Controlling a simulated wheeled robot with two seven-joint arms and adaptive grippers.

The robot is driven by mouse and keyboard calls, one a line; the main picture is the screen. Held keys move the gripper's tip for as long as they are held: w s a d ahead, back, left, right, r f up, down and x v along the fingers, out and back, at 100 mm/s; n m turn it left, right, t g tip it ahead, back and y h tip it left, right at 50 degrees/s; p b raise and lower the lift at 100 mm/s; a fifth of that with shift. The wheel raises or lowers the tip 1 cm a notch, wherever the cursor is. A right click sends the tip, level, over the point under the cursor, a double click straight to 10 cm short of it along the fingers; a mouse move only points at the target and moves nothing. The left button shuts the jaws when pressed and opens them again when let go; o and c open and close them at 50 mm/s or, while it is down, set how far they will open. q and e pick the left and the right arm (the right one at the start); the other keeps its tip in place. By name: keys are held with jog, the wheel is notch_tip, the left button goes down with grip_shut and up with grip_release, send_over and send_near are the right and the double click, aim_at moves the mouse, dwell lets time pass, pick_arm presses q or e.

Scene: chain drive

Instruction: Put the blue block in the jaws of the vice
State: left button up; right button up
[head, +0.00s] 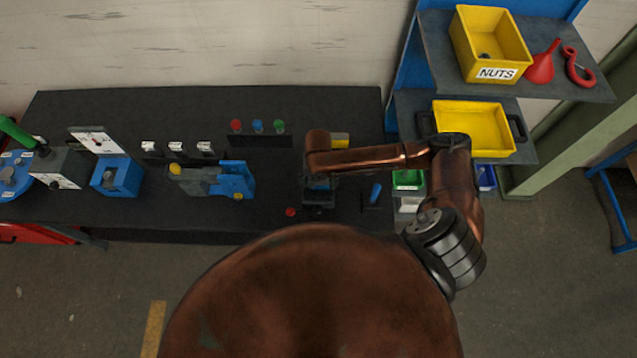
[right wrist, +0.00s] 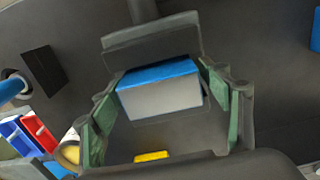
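The blue block (right wrist: 160,76) shows in the right wrist view with a blue strip and a pale grey face towards the camera. A dark vice jaw (right wrist: 150,42) with a round shaft stands just beyond the block. In the head view the dark vice (head: 318,200) lies under my right gripper (head: 319,181), with a little blue showing there. Whether the block touches the jaws is hidden. My left gripper is not in view.
A yellow block (head: 340,141) lies behind the arm. A blue upright piece (head: 375,193) stands right of the vice, and a blue and grey fixture (head: 235,180) stands to its left. Shelves with a yellow nuts bin (head: 490,45) rise at the right.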

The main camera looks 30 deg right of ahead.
aim_at(318, 181)
jog(key=shift+o, duration=0.3)
notch_tip(318, 181, up, 12)
jog(key=shift+r+b, duration=0.1)
jog(key=shift+b, duration=0.45)
